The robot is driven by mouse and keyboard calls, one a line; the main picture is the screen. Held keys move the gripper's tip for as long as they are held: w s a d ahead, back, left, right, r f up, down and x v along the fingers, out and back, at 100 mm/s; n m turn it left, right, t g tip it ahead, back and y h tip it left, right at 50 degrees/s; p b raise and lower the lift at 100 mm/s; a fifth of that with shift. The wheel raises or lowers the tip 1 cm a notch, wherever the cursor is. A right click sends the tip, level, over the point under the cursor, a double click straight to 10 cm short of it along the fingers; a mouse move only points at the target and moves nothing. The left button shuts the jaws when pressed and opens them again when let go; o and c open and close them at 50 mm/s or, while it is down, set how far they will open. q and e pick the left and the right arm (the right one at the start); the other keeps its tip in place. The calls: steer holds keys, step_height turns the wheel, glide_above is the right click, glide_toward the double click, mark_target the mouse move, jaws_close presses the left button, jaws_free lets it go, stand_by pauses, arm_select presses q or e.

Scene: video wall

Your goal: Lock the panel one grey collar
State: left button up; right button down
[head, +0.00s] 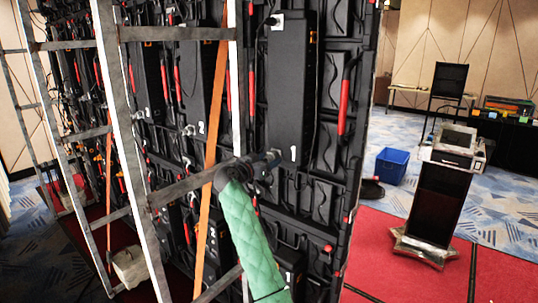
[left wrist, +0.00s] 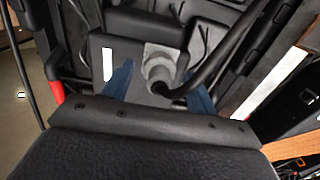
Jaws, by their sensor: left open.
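Panel one is the black unit (head: 288,95) marked with a white 1 in the head view. Its grey collar (left wrist: 160,62) shows in the left wrist view, low on the black housing, with a black cable (left wrist: 205,75) coming out of it. My left gripper (head: 268,160) is at the foot of panel one in the head view and largely hides the collar there. In the left wrist view its blue fingers (left wrist: 158,78) are apart, one on each side of the collar. Whether they touch it cannot be told. My right gripper is not in view.
A metal ladder frame (head: 148,200) and an orange strap (head: 211,125) stand close left of my gripper. Panel two (head: 203,80) is behind them. Red handles (head: 344,105) line the wall. A blue crate (head: 391,166) and a stand (head: 438,205) are at the right.

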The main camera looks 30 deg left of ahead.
arm_select(q)
steer(key=shift+w, duration=0.6)
